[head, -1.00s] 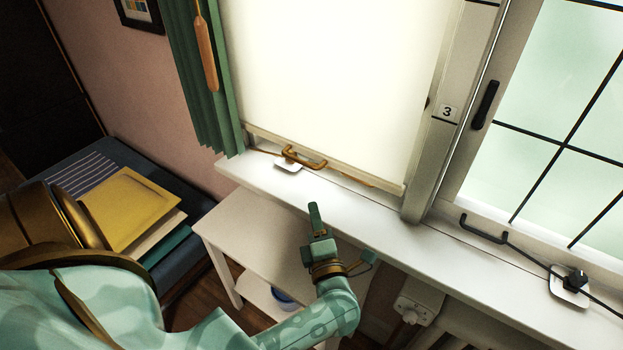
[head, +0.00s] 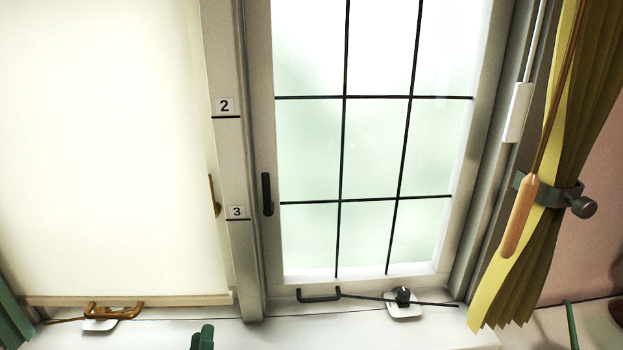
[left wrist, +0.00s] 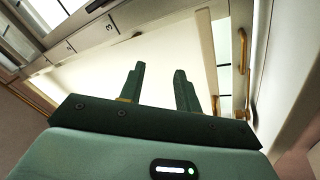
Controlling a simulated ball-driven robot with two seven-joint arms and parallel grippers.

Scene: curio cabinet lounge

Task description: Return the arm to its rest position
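My left gripper (head: 203,338) shows only as green fingertips at the bottom edge of the head view, in front of the white sill. The rest of that arm is out of the picture. In the left wrist view its two dark green fingers (left wrist: 159,88) stand apart with nothing between them, so it is open and empty. A pale blind panel lies beyond them. My right gripper is in neither view.
A paned window (head: 372,150) has a black latch (head: 267,194) and a dark handle (head: 318,295) near the sill (head: 350,334). A yellow curtain (head: 545,220) hangs right, held by a grey tieback.

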